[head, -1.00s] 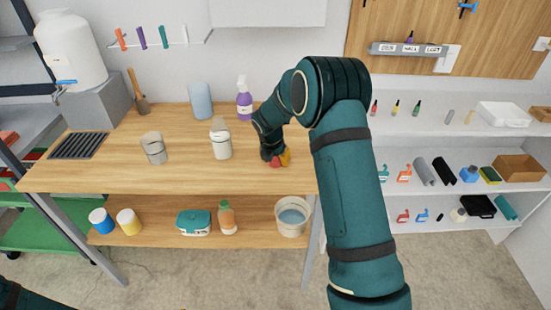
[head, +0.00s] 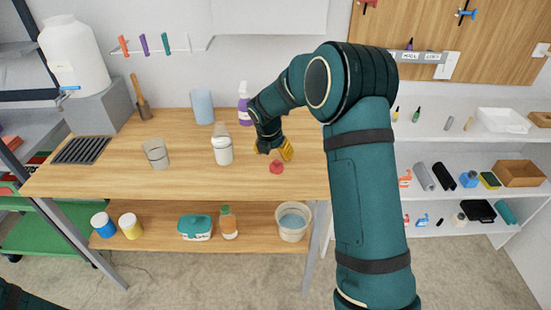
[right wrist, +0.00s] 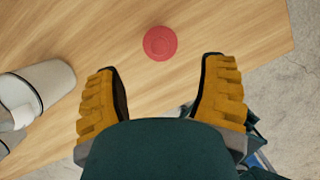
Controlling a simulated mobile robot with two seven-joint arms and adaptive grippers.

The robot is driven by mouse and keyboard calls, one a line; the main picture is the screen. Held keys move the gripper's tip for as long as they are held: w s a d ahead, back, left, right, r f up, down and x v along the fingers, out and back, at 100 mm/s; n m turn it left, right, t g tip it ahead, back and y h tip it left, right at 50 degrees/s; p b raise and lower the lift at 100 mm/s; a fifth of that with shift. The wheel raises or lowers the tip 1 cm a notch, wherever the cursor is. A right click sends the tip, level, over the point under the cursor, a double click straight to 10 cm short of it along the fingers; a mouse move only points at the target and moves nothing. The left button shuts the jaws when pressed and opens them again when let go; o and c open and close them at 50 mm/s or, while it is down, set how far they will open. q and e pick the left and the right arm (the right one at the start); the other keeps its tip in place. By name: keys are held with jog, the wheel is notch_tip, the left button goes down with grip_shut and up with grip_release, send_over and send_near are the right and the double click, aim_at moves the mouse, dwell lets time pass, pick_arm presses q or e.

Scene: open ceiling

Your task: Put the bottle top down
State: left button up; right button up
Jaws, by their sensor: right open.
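A round red bottle top (head: 276,167) lies on the wooden bench near its right front edge. The right wrist view also shows it (right wrist: 160,42), flat on the wood beyond the fingertips. My right gripper (head: 273,149) is just above and behind the top. Its two yellow fingers are spread wide with nothing between them, also in the right wrist view (right wrist: 163,85), and are apart from the top. A white bottle-like container (head: 222,150) stands on the bench left of the gripper. My left gripper is out of view.
A grey cup (head: 156,154) stands further left, a purple spray bottle (head: 244,104) and a blue cylinder (head: 202,106) at the back. The bench (head: 115,178) is clear along its front. A bucket (head: 292,222) stands on the lower shelf.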

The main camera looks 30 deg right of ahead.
jog(key=shift+p+v, duration=0.35)
jog(key=shift+v, duration=2.05)
